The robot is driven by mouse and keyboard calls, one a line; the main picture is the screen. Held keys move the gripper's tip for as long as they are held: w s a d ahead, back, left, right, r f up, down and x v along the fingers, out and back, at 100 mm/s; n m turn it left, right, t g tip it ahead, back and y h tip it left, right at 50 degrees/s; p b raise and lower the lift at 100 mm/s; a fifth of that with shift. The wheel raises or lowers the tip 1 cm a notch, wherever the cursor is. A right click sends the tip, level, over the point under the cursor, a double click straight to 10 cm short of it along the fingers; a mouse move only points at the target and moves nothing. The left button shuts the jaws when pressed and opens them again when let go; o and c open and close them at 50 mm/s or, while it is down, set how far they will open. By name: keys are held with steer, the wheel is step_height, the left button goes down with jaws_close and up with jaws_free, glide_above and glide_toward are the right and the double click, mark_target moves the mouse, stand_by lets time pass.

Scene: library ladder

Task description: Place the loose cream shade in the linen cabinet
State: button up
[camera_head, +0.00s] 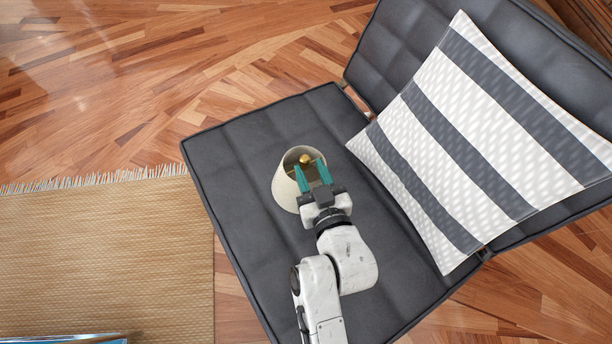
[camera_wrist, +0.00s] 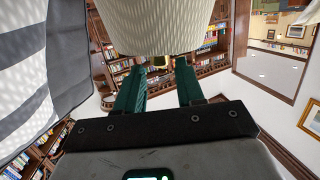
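The cream shade (camera_head: 287,190) is on the dark grey seat of a lounge chair in the head view, with its round opening and a gold fitting (camera_head: 306,159) inside it showing. My gripper (camera_head: 312,173) is over the shade's right part, its two teal fingers apart on either side of the gold fitting. In the wrist view the shade (camera_wrist: 165,22) fills the top middle, just beyond the spread fingertips of my gripper (camera_wrist: 161,82). Whether a finger touches the shade, I cannot tell. I see no linen cabinet.
The striped pillow (camera_head: 480,150) leans against the chair's backrest, right of my gripper. The tufted seat (camera_head: 265,130) is otherwise clear. A woven fringed rug (camera_head: 100,260) lies on the wooden floor (camera_head: 150,90) at left. Bookshelves (camera_wrist: 210,62) stand in the wrist view's background.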

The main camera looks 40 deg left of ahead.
mark_target(307, 163)
steer(key=b+x, duration=0.1)
steer(key=x, duration=0.3)
steer(key=shift+w+a, duration=0.1)
steer(key=shift+w, duration=0.05)
jaws_close()
